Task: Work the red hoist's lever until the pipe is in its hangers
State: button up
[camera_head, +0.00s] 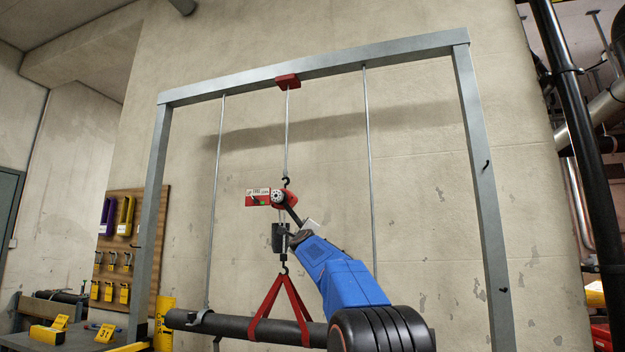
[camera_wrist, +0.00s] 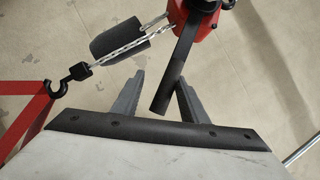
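The red hoist (camera_head: 279,198) hangs by a hook from the frame's top beam, and its red body also shows in the wrist view (camera_wrist: 203,18). Its dark lever (camera_wrist: 176,68) slants down between my gripper's fingers (camera_wrist: 157,98). The fingers are apart; a gap shows left of the lever, and the right finger is close to it. In the head view my gripper (camera_head: 297,238) is just below the hoist. The dark pipe (camera_head: 235,326) hangs in a red sling (camera_head: 265,303) under the lower hook (camera_head: 284,270). The left hanger (camera_head: 200,318) is at the pipe; whether the pipe is seated is unclear. The right hanger's lower end is hidden.
A grey steel frame (camera_head: 159,200) stands before the concrete wall. Two thin rods (camera_head: 368,170) hang from its beam. A tool board (camera_head: 150,240) and a bench (camera_head: 85,340) are at left. Dark vertical piping (camera_head: 588,140) is at right. A chain (camera_wrist: 118,50) and dark cylinder (camera_wrist: 118,40) hang beside the gripper.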

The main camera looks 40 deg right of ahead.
jog(key=shift+s+d+f+m+h, duration=0.15)
jog(key=shift+f+m+h, duration=0.2)
jog(key=shift+f, duration=0.55)
jog(key=shift+s+d+f+m+h, duration=0.15)
jog(key=shift+f+m, duration=0.3)
jog(key=shift+f, duration=0.45)
jog(key=shift+a+f+m+h, duration=0.1)
jog(key=shift+f+m+h, duration=0.15)
jog(key=shift+f+m, duration=0.55)
jog(key=shift+f+m+h, duration=0.25)
jog(key=shift+f+m, duration=0.05)
jog(key=shift+f, duration=0.85)
jog(key=shift+w+a+f+m+h, duration=0.1)
jog(key=shift+w+f+m+h, duration=0.2)
jog(key=shift+f, duration=0.35)
jog(key=shift+w+a+f+m+h, duration=0.15)
jog(key=shift+f+m, duration=0.2)
jog(key=shift+f, duration=0.25)
jog(key=shift+w+a+f+m+h, duration=0.15)
jog(key=shift+f+m, duration=0.2)
jog(key=shift+f, duration=0.3)
jog(key=shift+w+a+f+m+g+h, duration=0.15)
jog(key=shift+w+a+f+m+h, duration=0.1)
jog(key=shift+f+m, duration=0.25)
jog(key=shift+w+a+f+m+g+h, duration=0.1)
jog(key=shift+w+f+m+h, duration=0.15)
jog(key=shift+f, duration=0.4)
jog(key=shift+w+a+f+m+g+h, duration=0.15)
jog(key=shift+w+a+f+m+h, duration=0.1)
jog(key=shift+f+m, duration=0.25)
